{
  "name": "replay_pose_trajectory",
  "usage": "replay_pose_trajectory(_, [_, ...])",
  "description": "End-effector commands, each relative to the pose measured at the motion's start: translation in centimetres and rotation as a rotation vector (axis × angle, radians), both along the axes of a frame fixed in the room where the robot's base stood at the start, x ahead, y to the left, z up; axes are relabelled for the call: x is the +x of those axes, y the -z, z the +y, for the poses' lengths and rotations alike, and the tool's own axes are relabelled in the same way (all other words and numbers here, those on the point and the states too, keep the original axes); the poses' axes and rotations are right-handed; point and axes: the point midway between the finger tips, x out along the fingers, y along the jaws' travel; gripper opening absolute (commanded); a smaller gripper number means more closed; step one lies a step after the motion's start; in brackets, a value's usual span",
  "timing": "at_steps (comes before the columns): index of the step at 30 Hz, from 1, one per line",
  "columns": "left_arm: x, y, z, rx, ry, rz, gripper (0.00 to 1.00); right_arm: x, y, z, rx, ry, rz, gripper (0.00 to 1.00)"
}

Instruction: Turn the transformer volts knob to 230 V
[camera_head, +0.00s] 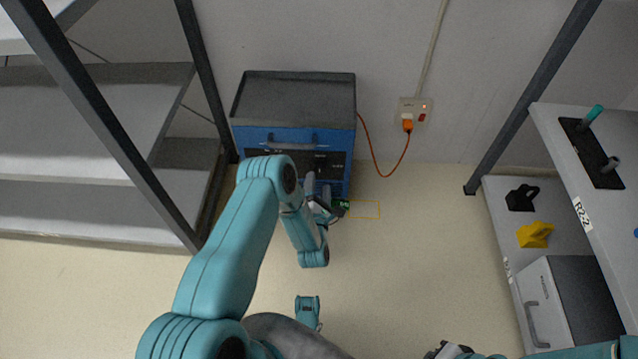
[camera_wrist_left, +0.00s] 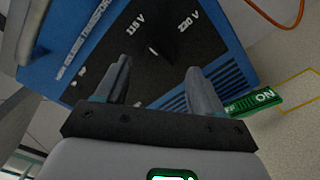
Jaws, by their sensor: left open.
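The transformer (camera_head: 338,140) is a blue box with a grey top and a black front panel, on the floor by the wall. In the left wrist view its panel (camera_wrist_left: 170,62) carries the labels 115 V on the left and 230 V on the right. A dark volts knob (camera_wrist_left: 153,48) shows faintly between the labels; its exact setting is unclear. My left gripper (camera_head: 317,192) is open in front of the panel. In the left wrist view its two fingers (camera_wrist_left: 158,68) stand apart below the knob, empty. Part of my right gripper (camera_head: 450,351) shows at the bottom edge; its jaws are unclear.
An orange cord (camera_head: 379,170) runs to a wall socket (camera_head: 413,105). Shelves stand left (camera_head: 90,110) and right (camera_head: 560,150). The middle floor is clear.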

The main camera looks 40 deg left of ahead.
Motion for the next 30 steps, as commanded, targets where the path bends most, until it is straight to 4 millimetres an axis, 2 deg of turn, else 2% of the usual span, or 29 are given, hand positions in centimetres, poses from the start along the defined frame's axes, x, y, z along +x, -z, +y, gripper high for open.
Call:
replay_pose_trajectory(1, [0.9, 0.2, 0.5, 0.001, -0.001, -0.004, 0.68, 0.3, 0.7, -0.1, -0.002, 0.001, -0.010, 0.00])
replay_pose_trajectory(6, [2.7, 0.1, 1.6, 0.000, 0.000, -0.002, 0.68, 0.9, 1.4, -0.2, -0.006, 0.002, -0.030, 0.00])
replay_pose_trajectory(17, [3.3, 0.0, 2.0, -0.001, 0.001, 0.001, 0.68, 1.1, 1.5, -0.2, -0.007, 0.003, -0.039, 0.00])
replay_pose_trajectory(18, [3.3, 0.0, 2.0, -0.001, 0.001, 0.001, 0.65, 1.1, 1.5, -0.2, -0.007, 0.003, -0.039, 0.00])
replay_pose_trajectory(23, [3.3, 0.0, 2.0, -0.001, 0.001, 0.001, 0.13, 1.1, 1.5, -0.2, -0.007, 0.003, -0.039, 0.00])
replay_pose_trajectory(30, [3.3, 0.0, 2.0, 0.009, 0.001, 0.006, 0.12, 1.1, 1.5, -0.2, -0.007, 0.004, -0.038, 0.00])
